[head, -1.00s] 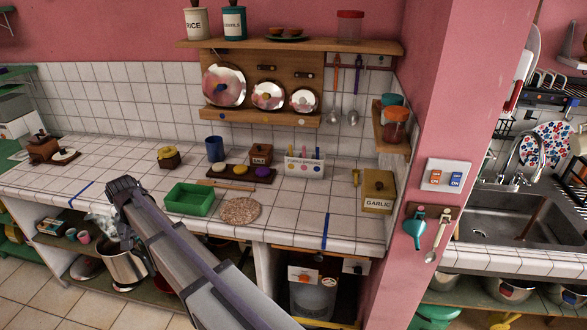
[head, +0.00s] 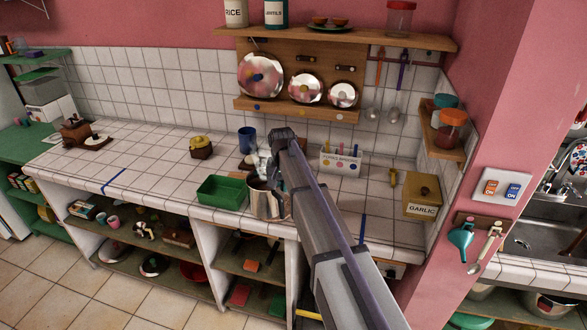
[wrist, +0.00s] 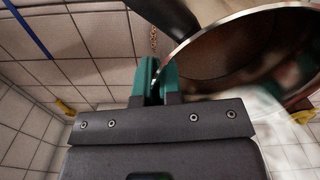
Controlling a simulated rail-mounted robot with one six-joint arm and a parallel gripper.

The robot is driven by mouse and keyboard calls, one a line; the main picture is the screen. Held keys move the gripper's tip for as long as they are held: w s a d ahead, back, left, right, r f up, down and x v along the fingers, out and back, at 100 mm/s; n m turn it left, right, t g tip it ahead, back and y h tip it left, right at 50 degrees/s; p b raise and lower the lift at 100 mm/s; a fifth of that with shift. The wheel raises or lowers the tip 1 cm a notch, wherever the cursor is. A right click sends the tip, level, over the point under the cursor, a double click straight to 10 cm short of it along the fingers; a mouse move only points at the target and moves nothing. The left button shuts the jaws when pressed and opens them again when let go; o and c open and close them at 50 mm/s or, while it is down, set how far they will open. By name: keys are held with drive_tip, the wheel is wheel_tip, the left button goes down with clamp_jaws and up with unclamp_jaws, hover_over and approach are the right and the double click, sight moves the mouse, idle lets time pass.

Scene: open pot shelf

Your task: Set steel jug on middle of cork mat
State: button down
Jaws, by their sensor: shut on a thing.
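The steel jug (head: 264,203) is upright at the front of the counter, right of the green tray. In the wrist view its wide rim and dark inside (wrist: 235,50) fill the upper right. My gripper (wrist: 155,78) is shut on the jug at its rim side, with teal fingertips; the exact grip spot is unclear. The cork mat is hidden in the head view behind the jug and my arm. I cannot tell whether the jug's base touches anything.
The green tray (head: 222,191) stands close left of the jug. A blue cup (head: 247,141) and a white utensil box (head: 341,160) are behind. A garlic box (head: 422,195) is at the right. Tiled counter (head: 150,160) is free at the left.

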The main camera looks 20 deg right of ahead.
drive_tip(key=w+d+r, duration=0.1)
drive_tip(key=w+d, duration=0.2)
drive_tip(key=w, duration=0.4)
wheel_tip(320, 180, down, 6)
drive_tip(key=b, duration=0.5)
drive_tip(key=shift+s+d, duration=0.2)
drive_tip(key=shift+s, duration=0.05)
drive_tip(key=shift+f+b, duration=0.45)
drive_tip(key=shift+b, duration=0.15)
idle(0.7)
drive_tip(key=c, duration=1.2)
unclamp_jaws()
drive_tip(key=shift+r, duration=0.1)
wheel_tip(320, 180, up, 11)
drive_tip(key=p, duration=1.1)
